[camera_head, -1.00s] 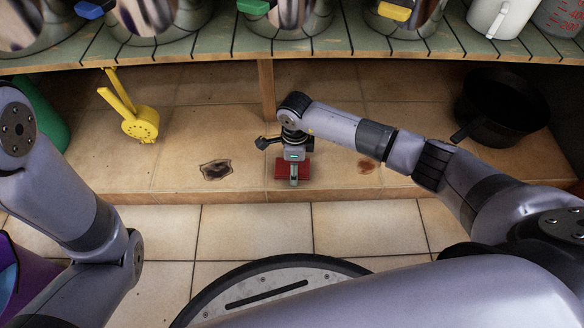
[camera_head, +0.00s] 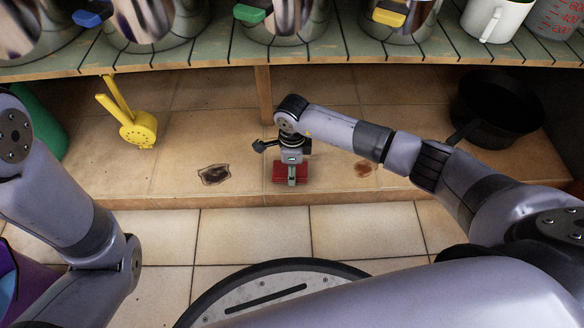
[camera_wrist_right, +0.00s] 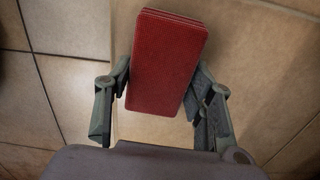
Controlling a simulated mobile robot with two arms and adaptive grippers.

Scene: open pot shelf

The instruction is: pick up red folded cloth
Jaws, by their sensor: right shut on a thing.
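The red folded cloth (camera_head: 278,174) is at the front edge of the tiled lower shelf in the head view, below the wooden divider. In the right wrist view the cloth (camera_wrist_right: 167,58) is a thick, layered rectangle, slightly tilted, lying between the two fingers. My right gripper (camera_head: 292,178) points down over the cloth and is shut on it, one finger at each side (camera_wrist_right: 160,105). I cannot tell whether the cloth touches the shelf or is slightly raised. My left arm shows at the left, but its gripper is out of view.
A yellow utensil (camera_head: 139,130) lies left on the lower shelf, a black pan (camera_head: 497,112) right. Tiled floor lies in front.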

